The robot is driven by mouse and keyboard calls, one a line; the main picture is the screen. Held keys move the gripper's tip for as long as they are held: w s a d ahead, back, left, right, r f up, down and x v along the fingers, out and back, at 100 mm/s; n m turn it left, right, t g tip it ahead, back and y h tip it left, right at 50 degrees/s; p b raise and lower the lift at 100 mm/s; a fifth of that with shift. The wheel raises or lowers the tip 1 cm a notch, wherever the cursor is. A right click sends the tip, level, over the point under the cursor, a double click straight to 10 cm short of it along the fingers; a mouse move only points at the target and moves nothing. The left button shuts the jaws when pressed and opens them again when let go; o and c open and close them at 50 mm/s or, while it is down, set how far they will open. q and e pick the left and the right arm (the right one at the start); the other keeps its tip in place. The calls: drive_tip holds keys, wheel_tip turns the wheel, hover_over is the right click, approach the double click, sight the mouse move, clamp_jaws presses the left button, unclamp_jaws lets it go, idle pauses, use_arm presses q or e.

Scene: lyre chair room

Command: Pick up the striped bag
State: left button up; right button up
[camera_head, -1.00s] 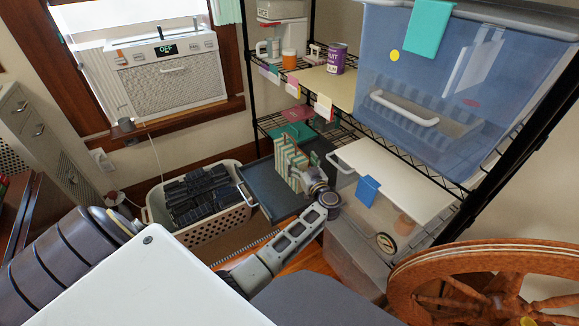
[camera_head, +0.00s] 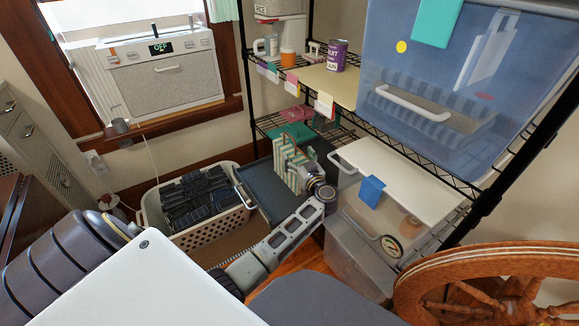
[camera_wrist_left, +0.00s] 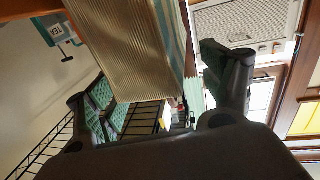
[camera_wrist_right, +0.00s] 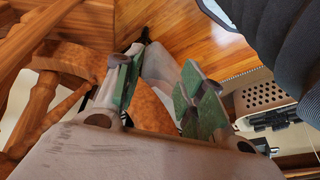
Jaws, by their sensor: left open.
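The striped bag (camera_head: 288,163), green and cream, stands upright on a dark tray (camera_head: 262,187) on the lower part of the wire shelf. My left gripper (camera_head: 312,172) is right beside it, its arm reaching in from below. In the left wrist view the bag's striped side (camera_wrist_left: 135,45) fills the upper middle. The open left fingers (camera_wrist_left: 165,85) stand on either side of the bag's near end, with a gap at the right finger. Contact at the left finger cannot be told. My right gripper (camera_wrist_right: 162,68) is open and empty in the right wrist view, above the wooden floor.
A translucent blue bin (camera_head: 440,95) sits on the shelf above right. A clear bin with a white lid (camera_head: 400,180) stands right of the bag. A white basket (camera_head: 228,222) of dark items is left. A wooden wheel (camera_head: 490,262) stands at the front right.

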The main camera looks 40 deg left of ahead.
drive_tip(key=shift+f, duration=0.2)
use_arm(q)
drive_tip(key=c, duration=1.7)
drive_tip(key=shift+c, duration=0.3)
use_arm(e)
drive_tip(key=shift+w+a+r, duration=0.1)
drive_tip(key=shift+w+r, duration=0.05)
drive_tip(key=shift+r, duration=0.05)
use_arm(q)
drive_tip(key=shift+r, duration=0.1)
